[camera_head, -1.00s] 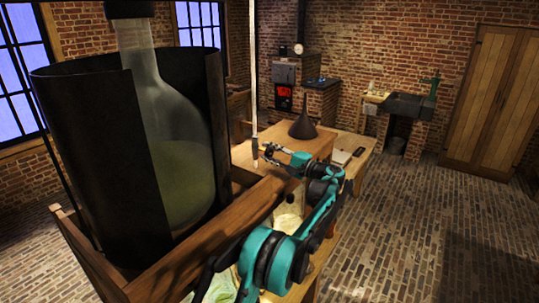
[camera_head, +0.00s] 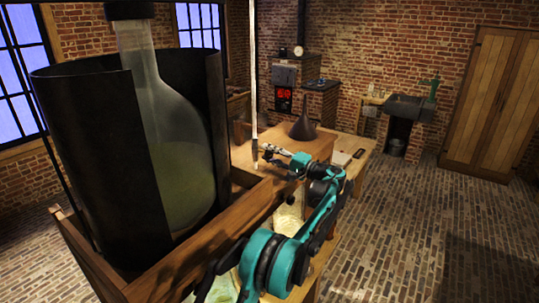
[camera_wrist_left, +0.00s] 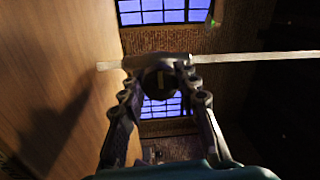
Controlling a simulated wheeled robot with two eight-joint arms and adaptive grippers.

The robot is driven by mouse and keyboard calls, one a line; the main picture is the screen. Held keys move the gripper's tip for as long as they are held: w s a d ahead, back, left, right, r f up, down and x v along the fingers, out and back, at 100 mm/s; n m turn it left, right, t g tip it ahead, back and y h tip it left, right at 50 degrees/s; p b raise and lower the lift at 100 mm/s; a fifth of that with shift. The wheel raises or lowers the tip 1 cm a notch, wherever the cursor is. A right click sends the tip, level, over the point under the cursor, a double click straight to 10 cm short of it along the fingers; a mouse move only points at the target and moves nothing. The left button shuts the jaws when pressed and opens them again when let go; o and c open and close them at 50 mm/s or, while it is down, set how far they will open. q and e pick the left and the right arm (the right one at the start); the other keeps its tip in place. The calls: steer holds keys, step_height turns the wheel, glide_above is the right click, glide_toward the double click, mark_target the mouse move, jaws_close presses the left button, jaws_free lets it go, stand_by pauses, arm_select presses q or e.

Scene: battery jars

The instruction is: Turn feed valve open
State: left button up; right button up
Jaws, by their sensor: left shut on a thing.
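A pale upright tube (camera_head: 254,80) comes down to the wooden bench in the head view. My left gripper (camera_head: 264,148) is at the tube's lower end. In the left wrist view its two fingers (camera_wrist_left: 160,64) are closed around a small dark fitting beside the pale tube (camera_wrist_left: 250,57). A dark round part with a light mark (camera_wrist_left: 161,82), which looks like the feed valve, shows between the fingers. The fingers hide part of the fitting, and I cannot tell how far the valve is turned. My right gripper is out of view.
A large glass flask (camera_head: 178,150) stands inside a dark, open-sided shield (camera_head: 95,160) at the left. A wooden rail (camera_head: 200,245) runs below it, close to my arm. A dark funnel (camera_head: 303,125) stands on the bench behind my gripper. The brick floor at the right is clear.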

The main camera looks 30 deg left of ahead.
arm_select(q)
steer(key=o, duration=1.1)
steer(key=shift+d+f, duration=0.1)
steer(key=shift+f, duration=0.05)
steer(key=shift+c, duration=0.2)
steer(key=shift+o, duration=0.5)
steer(key=s+d, duration=0.1)
steer(key=d, duration=1.1)
steer(key=shift+f, duration=0.35)
